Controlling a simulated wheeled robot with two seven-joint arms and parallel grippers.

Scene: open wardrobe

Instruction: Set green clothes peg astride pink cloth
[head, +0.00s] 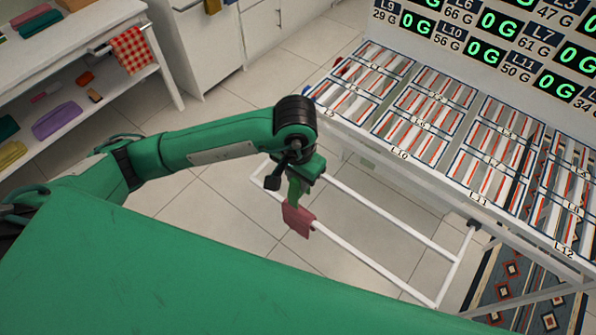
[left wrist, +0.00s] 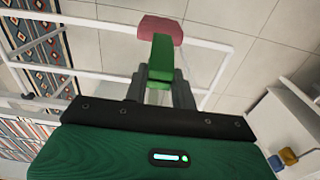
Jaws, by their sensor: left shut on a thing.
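The pink cloth (head: 299,220) hangs over the near rail of a white rack in the head view. It also shows at the top of the left wrist view (left wrist: 160,26). My left gripper (head: 301,178) is above the cloth, shut on the green clothes peg (head: 296,195). In the left wrist view the peg (left wrist: 162,52) sticks out from between the grey fingers (left wrist: 160,78), and its far end overlaps the cloth. I cannot tell whether the peg's legs straddle the cloth or only stand in front of it. My right gripper is not in view.
The white rack (head: 372,262) reaches out over the tiled floor. A white table with striped trays (head: 440,110) stands at the right. Shelves with folded cloths (head: 56,120) and a red checked cloth (head: 133,50) stand at the upper left. A patterned rug (head: 500,275) lies lower right.

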